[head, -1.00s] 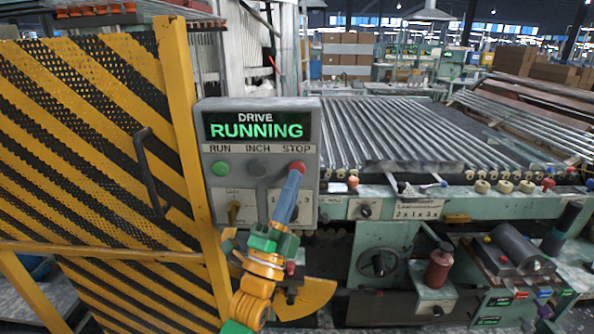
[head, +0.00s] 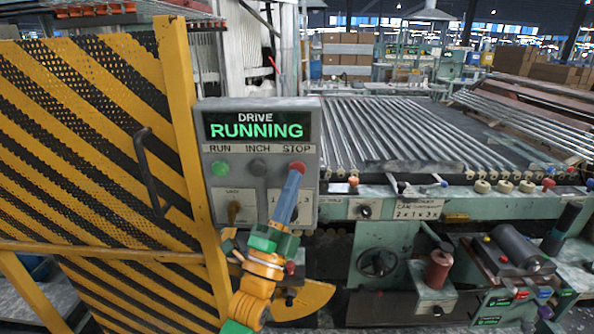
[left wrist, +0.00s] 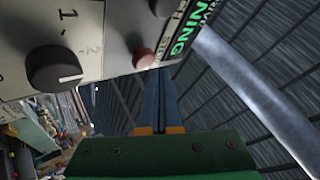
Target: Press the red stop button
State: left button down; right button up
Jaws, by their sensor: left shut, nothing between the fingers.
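The red stop button (head: 298,168) sits under the word STOP on the grey control box (head: 310,125). In the left wrist view, the red button (left wrist: 144,59) shows beside the tips of the shut fingers (left wrist: 157,75); a small gap or contact cannot be told. My right gripper is not in view.
A green run button (head: 221,168) and a dark inch button (head: 257,168) are on the same box, with rotary knobs below. A yellow-black striped guard (head: 90,150) stands left.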

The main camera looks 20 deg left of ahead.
pick_arm(q)
jog(key=shift+w+a, duration=0.15)
jog(key=shift+w, duration=0.25)
jog(key=shift+w+a+b, duration=0.1)
jog(key=shift+w+b, duration=0.35)
jog(key=shift+b, duration=0.05)
dwell(0.7)
dwell(0.3)
jog(key=shift+s+d+p, duration=0.2)
jog(key=shift+s+p, duration=0.3)
jog(key=shift+s, duration=0.35)
jog(key=s+p, duration=0.1)
jog(key=s, duration=0.1)
jog(key=s+d+p, duration=0.1)
jog(key=s, duration=0.1)
jog(key=shift+s+d, duration=0.2)
jog(key=shift+s, duration=0.2)
